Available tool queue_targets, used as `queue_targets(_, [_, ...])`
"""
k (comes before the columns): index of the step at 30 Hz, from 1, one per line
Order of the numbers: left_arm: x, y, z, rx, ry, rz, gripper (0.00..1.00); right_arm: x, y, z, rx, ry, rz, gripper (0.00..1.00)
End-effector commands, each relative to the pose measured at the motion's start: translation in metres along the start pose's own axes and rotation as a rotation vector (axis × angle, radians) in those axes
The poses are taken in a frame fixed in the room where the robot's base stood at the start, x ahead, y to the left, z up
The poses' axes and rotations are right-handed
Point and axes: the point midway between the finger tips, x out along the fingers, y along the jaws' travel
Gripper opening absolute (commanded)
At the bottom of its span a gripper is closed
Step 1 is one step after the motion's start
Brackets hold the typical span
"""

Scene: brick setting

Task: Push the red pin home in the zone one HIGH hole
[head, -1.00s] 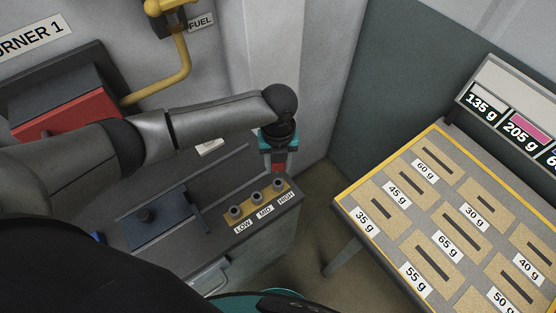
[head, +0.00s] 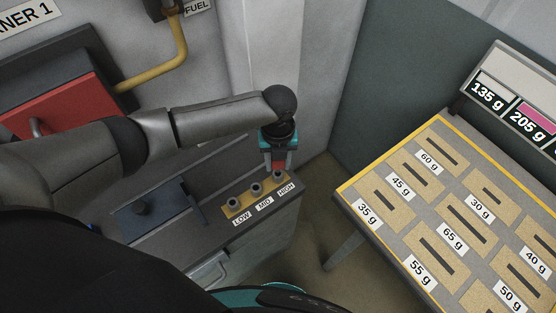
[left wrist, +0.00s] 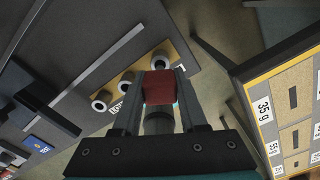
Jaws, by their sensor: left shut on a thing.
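My left gripper (head: 279,160) points down at the right end of the burner's sloped panel. It is shut on the red pin (head: 278,167), just above or at the HIGH hole (head: 278,176). In the left wrist view the red pin (left wrist: 158,88) sits between the two fingers, in line with the HIGH collar (left wrist: 160,60). Whether its tip is inside the hole is hidden. The MID (head: 255,188) and LOW (head: 233,203) holes show open beside it. My right gripper is not in view.
The holes sit on a yellow plate (head: 244,204). A slotted weight board (head: 398,229) stands to the right, with a floor gap between.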

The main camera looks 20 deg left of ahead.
Motion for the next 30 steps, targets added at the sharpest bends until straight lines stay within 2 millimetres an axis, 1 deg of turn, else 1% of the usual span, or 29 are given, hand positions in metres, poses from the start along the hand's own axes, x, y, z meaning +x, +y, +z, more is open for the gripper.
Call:
queue_targets(3, [-0.0008, 0.0, -0.0002, 0.001, 0.0, 0.0, 0.0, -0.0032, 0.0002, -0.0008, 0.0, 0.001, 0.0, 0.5])
queue_targets(30, [0.0001, -0.0004, -0.0003, 0.001, 0.0, -0.001, 0.0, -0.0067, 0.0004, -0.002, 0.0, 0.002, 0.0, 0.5])
